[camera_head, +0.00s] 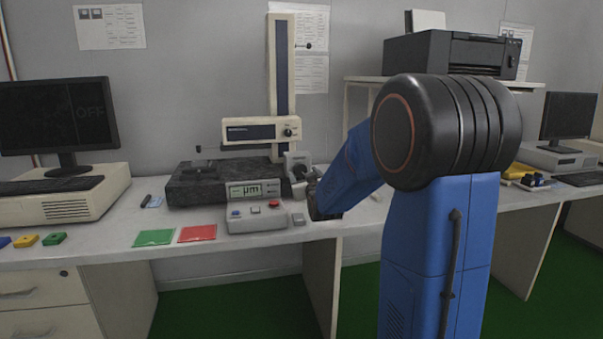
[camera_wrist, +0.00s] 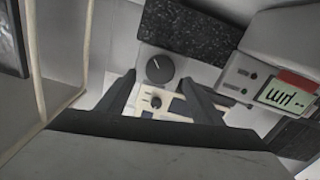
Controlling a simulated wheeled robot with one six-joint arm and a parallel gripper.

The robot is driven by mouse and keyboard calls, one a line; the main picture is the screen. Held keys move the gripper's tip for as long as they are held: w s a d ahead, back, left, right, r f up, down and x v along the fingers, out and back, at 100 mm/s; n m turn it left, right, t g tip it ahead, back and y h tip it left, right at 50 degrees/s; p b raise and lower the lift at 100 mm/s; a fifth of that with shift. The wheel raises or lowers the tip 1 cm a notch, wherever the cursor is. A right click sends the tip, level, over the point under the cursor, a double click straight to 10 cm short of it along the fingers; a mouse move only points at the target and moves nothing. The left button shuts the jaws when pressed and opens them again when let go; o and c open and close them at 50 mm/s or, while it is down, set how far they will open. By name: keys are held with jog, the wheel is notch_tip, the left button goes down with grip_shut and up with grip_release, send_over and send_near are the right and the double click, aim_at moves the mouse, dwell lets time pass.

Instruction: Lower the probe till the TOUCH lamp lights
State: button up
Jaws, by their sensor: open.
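The measuring stand has a tall column (camera_head: 282,80), a cream probe unit (camera_head: 250,130) with a thin dark rod at its left, and a dark granite base (camera_head: 200,190). The rod sits above the base; its tip is too small to judge. A grey housing with a dark knob (camera_head: 299,172) is at the base's right; the dark round knob shows in the wrist view (camera_wrist: 160,68). My gripper (camera_wrist: 158,77) is open, its fingers on either side of that knob in the picture; contact cannot be told. A control box (camera_head: 257,219) has a display reading "µm". I cannot make out a TOUCH lamp.
Green (camera_head: 154,238) and red (camera_head: 197,233) cards lie left of the control box. A monitor (camera_head: 58,115) stands at the left, a printer (camera_head: 450,53) on a shelf at the right. My arm hides part of the bench.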

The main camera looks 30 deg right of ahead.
aim_at(301, 170)
jog(key=shift+x, duration=2.05)
jog(key=c, duration=1.1)
